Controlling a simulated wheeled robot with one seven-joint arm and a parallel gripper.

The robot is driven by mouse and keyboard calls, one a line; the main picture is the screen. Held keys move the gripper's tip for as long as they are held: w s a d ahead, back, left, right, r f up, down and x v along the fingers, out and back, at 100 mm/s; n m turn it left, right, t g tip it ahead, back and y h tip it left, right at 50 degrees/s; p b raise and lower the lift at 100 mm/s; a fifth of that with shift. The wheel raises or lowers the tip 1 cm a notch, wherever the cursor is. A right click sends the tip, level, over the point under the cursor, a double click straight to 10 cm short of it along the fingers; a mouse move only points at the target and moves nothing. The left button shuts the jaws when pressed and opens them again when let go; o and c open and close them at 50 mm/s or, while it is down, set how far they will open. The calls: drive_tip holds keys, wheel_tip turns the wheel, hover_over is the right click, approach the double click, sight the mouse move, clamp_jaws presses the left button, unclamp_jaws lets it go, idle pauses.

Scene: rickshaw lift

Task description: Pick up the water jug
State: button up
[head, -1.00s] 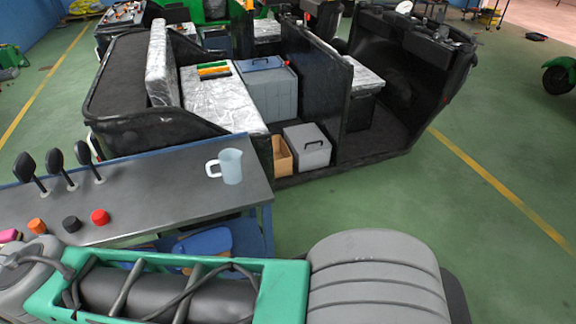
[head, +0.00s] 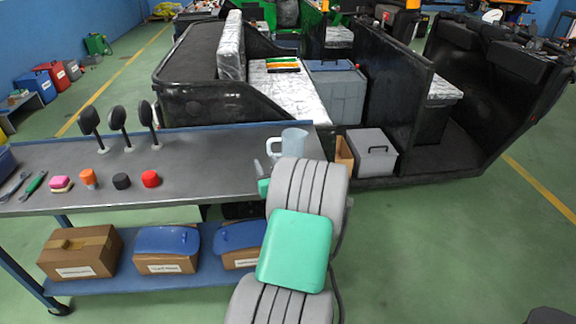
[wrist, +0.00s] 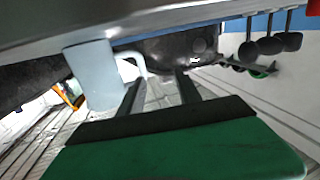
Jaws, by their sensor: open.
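The water jug (head: 294,140) is a pale translucent blue pitcher. It stands upright near the right end of the grey bench top (head: 215,160), its handle toward the left. In the wrist view the bench top appears tilted overhead, with the jug (wrist: 92,75) left of my gripper (wrist: 160,82). The fingers are apart and empty. The jug's handle reaches close to the left finger; I cannot tell whether they touch.
Several coloured caps or blocks (head: 122,181) and black mirrors (head: 118,118) are on the bench to the left. Boxes (head: 80,252) fill its lower shelf (head: 118,285). The black rickshaw body (head: 215,102) stands behind. Green floor (head: 440,240) is open on the right.

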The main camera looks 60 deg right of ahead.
sight(269, 147)
drive_tip(key=s+d, duration=0.1)
drive_tip(key=d+m+h, duration=0.1)
drive_tip(key=d, duration=0.1)
drive_tip(key=shift+s+f, duration=0.2)
drive_tip(key=shift+s, duration=0.2)
drive_tip(key=p+x, duration=0.2)
drive_tip(key=x, duration=0.4)
drive_tip(key=shift+w+d, duration=0.15)
drive_tip(key=shift+w, duration=0.25)
clamp_jaws()
drive_tip(key=shift+r, duration=0.15)
